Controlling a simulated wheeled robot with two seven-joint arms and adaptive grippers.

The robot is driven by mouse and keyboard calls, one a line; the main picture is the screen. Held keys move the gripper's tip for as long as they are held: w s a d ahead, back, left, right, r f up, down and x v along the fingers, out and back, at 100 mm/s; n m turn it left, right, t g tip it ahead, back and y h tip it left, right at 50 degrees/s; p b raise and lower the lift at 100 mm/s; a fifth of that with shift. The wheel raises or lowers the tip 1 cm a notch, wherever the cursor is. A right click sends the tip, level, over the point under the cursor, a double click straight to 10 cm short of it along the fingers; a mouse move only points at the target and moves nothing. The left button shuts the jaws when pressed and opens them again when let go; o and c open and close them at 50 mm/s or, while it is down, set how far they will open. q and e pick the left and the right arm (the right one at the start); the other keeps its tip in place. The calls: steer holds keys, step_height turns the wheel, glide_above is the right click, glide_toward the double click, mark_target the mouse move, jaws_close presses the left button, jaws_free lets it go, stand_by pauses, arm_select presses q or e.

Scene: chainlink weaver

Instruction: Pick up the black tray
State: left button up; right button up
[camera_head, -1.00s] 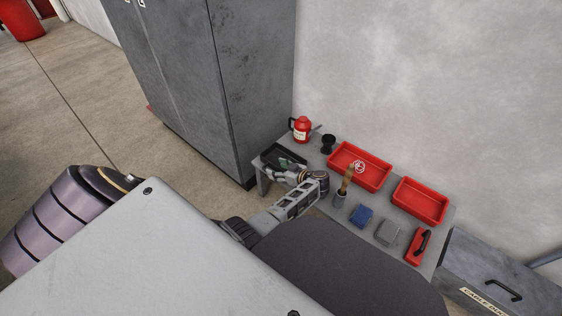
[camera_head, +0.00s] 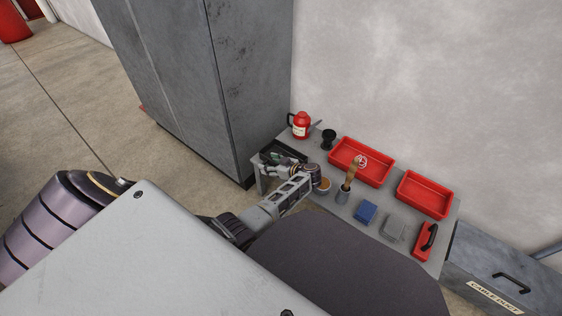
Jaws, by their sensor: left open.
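The black tray (camera_head: 293,152) lies at the left end of the grey table, in front of the red can. A small greenish item shows in it, too small to make out. My left gripper (camera_head: 266,166) is open at the tray's near left side, and it hides part of the tray. I cannot tell whether the fingers touch the tray. My right gripper is not in view.
The grey table (camera_head: 378,232) also holds a red can (camera_head: 301,125), a black cup (camera_head: 328,139), two red bins (camera_head: 372,172) (camera_head: 425,194), a brush in a holder (camera_head: 343,195), a blue block (camera_head: 365,212), a grey block (camera_head: 393,227) and a red tool with a black handle (camera_head: 422,243). A tall grey cabinet (camera_head: 195,75) stands close on the left.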

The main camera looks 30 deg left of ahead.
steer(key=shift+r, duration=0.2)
arm_select(q)
steer(key=c, duration=1.1)
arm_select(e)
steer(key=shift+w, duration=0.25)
arm_select(q)
steer(key=shift+r, duration=0.1)
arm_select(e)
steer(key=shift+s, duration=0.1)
arm_select(q)
steer(key=shift+r, duration=0.1)
steer(key=shift+r+p, duration=0.6)
steer(key=shift+r, duration=0.1)
steer(key=shift+r+p, duration=0.55)
steer(key=shift+r, duration=0.2)
steer(key=shift+r+p, duration=1.95)
steer(key=shift+r, duration=1.45)
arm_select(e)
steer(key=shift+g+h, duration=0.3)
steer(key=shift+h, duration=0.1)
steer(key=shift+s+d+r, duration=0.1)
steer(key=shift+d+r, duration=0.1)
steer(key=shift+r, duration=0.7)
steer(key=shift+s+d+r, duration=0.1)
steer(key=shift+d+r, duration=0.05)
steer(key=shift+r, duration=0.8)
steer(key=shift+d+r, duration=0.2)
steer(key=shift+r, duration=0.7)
